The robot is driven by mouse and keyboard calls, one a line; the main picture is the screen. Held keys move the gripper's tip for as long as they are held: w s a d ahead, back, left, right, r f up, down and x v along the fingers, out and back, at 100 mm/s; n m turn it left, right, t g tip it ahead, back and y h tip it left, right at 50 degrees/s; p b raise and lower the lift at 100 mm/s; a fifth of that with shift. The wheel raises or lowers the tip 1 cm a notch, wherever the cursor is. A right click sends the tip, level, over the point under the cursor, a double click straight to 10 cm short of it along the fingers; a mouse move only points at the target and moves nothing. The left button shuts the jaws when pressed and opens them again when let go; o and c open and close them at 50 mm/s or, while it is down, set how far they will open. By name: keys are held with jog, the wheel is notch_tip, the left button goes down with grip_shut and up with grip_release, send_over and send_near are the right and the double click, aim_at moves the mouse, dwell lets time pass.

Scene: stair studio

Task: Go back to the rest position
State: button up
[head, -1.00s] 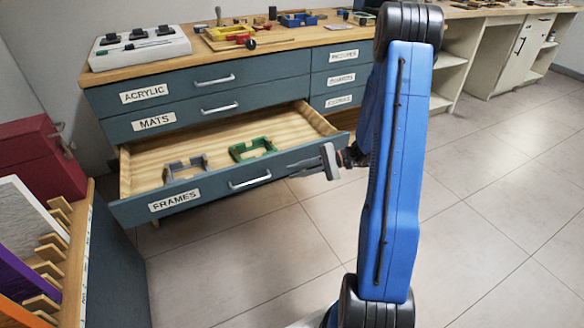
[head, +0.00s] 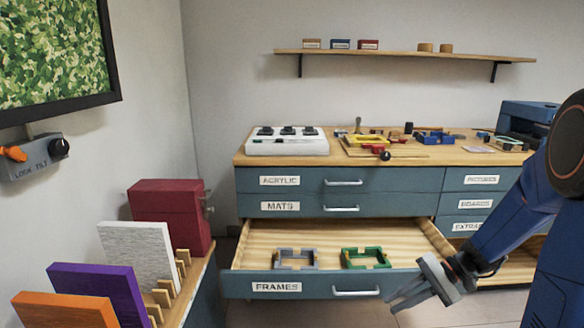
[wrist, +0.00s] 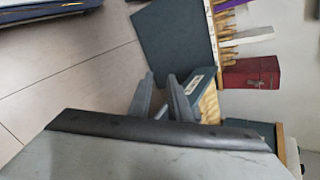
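My gripper (head: 393,302) is at the lower right of the head view, in front of the right part of the open FRAMES drawer (head: 300,288). Its two fingers point to the left and slightly down. In the wrist view my gripper (wrist: 160,80) shows two grey fingers with a gap between them and nothing held. The drawer is pulled out. A grey frame (head: 296,264) and a green frame (head: 350,265) lie apart on its wooden floor. I cannot tell how far the fingers are from the drawer front.
The worktop holds a white switch box (head: 288,147), a wooden board with a yellow item (head: 368,140) and a blue tray (head: 434,138). A red cabinet (head: 170,212) and a rack with white, purple and orange panels (head: 100,285) stand at left. A shelf (head: 400,54) hangs above.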

jog(key=s+r+n+t+h, duration=0.2)
jog(key=s+r+h, duration=0.3)
jog(key=s, duration=0.5)
jog(key=s+r+n+t+h, duration=0.3)
jog(key=s+r+h, duration=0.2)
jog(key=s, duration=0.5)
notch_tip(320, 180, up, 2)
jog(key=shift+d+h, duration=0.25)
jog(key=shift+h, duration=0.15)
